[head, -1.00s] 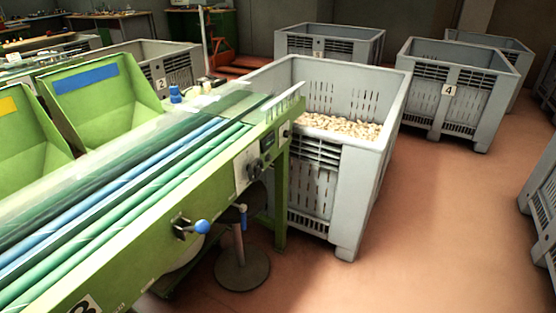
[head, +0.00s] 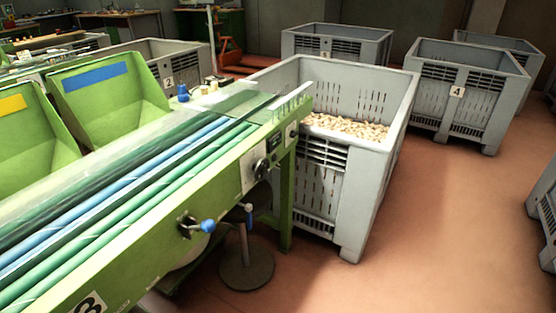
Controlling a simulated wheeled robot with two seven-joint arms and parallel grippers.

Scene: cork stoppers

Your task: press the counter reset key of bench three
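A green sorting bench (head: 150,245) with blue and green rollers runs from the lower left to the middle. A partly cut-off number plate (head: 88,304) on its front, at the lower edge, looks like a 3. Near the bench's far end a light panel (head: 252,170) carries a dark knob, and a small dark box, perhaps the counter (head: 273,142), sits beside it. A separate reset key is too small to make out. A blue-handled crank (head: 207,226) sticks out of the bench front. Neither of my grippers is in view.
A large grey crate (head: 375,185) of corks (head: 345,127) stands against the bench's far end. A round-based stool (head: 246,268) is under the bench. Crate 4 (head: 480,90) and other crates stand behind. Open reddish floor (head: 450,230) lies to the right.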

